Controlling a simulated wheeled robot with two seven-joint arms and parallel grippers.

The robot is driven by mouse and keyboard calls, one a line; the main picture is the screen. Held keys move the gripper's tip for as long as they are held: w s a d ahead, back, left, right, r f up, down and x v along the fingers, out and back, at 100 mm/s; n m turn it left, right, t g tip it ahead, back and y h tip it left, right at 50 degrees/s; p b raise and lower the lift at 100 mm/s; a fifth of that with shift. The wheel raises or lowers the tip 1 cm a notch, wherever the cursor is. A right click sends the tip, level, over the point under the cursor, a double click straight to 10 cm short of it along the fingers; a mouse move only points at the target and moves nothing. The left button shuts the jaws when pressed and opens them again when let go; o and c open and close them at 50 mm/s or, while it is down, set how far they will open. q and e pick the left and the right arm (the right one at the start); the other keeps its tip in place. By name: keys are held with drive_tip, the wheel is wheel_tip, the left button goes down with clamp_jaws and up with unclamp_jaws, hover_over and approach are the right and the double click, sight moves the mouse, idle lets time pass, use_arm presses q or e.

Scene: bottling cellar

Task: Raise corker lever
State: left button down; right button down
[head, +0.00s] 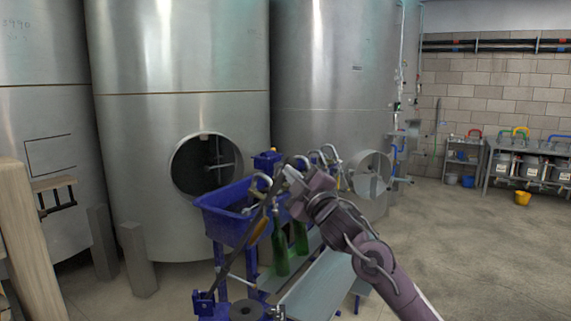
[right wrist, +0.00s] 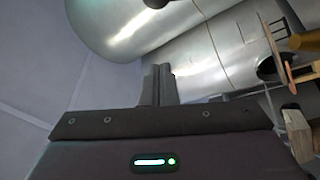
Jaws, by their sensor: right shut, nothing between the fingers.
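A blue corker frame (head: 205,303) stands low in the front middle of the head view, beside a dark round disc (head: 245,310). A thin dark bar, which looks like the corker lever (head: 233,255), slants up from it in front of a blue trough towards my right gripper. My right gripper (head: 289,174) is at the bar's upper end, in front of the trough; I cannot tell whether they touch. In the right wrist view its fingers (right wrist: 158,84) are together with nothing seen between them. My left gripper is out of view.
The blue trough (head: 221,222) has curved metal spouts, with green bottles (head: 280,250) below on a metal bench (head: 322,288). Large steel tanks (head: 180,60) stand behind. A wooden post (head: 25,240) stands at left. Open floor (head: 480,255) lies to the right.

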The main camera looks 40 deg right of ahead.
sight(285, 162)
drive_tip(key=p+x, duration=0.5)
drive_tip(key=x, duration=0.5)
drive_tip(key=shift+s+d+f+p, duration=0.4)
drive_tip(key=shift+d+f+p, duration=0.2)
drive_tip(key=shift+d, duration=0.2)
drive_tip(key=shift+s+d+f+p, duration=0.35)
drive_tip(key=shift+d+f+p, duration=0.2)
drive_tip(key=shift+d, duration=0.2)
drive_tip(key=shift+f, duration=0.1)
